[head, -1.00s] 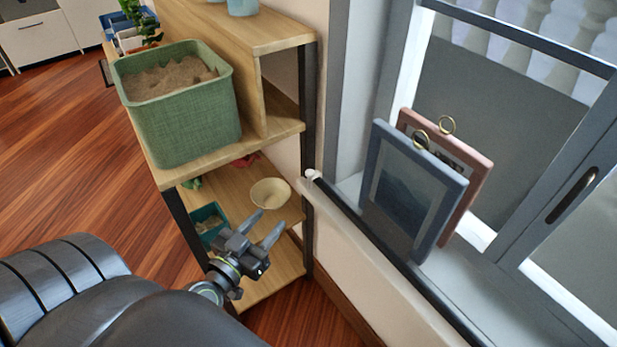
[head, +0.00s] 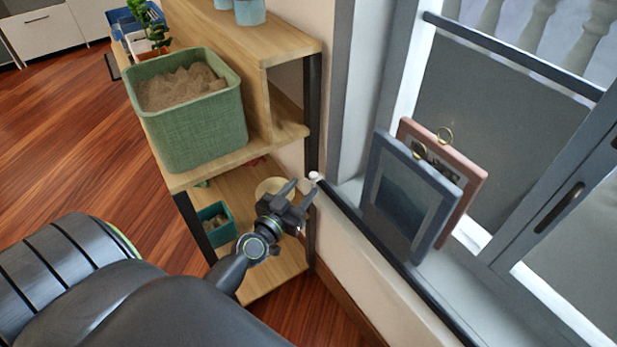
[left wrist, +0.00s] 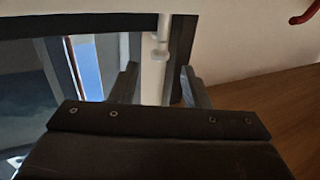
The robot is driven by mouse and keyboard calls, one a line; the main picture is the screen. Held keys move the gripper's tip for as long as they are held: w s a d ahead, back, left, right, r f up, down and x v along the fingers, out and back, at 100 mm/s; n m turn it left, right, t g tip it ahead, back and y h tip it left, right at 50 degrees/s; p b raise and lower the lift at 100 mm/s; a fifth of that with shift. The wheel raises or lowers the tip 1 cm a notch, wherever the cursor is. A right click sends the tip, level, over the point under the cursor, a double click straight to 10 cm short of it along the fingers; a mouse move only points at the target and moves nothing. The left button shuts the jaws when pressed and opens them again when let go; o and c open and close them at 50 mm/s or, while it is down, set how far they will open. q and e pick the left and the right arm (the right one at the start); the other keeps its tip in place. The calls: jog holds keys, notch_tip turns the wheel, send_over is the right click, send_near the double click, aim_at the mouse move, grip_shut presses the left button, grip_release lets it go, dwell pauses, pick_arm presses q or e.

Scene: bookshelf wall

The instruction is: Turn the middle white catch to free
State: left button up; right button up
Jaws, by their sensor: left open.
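In the left wrist view a white fitting with a rounded end (left wrist: 162,50) hangs against the wall, between and beyond the fingers. My left gripper (head: 303,188) is open and empty, with its fingertips just below and left of the catch, seemingly apart from it. Its two fingers (left wrist: 158,78) also show spread in the left wrist view. My right gripper is not in view.
A wooden shelf (head: 285,130) stands left of the window, with a green fabric bin (head: 195,125) of sand on it. A cream bowl (head: 268,187) is partly hidden behind my gripper. Two picture frames (head: 412,200) stand on the sill. A red curved thing (left wrist: 304,14) shows top right.

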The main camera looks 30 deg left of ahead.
aim_at(311, 178)
pick_arm(q)
jog(key=shift+w, duration=2.05)
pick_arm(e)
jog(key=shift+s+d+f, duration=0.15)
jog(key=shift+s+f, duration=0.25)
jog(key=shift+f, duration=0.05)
pick_arm(q)
grip_shut()
jog(key=shift+p, duration=0.3)
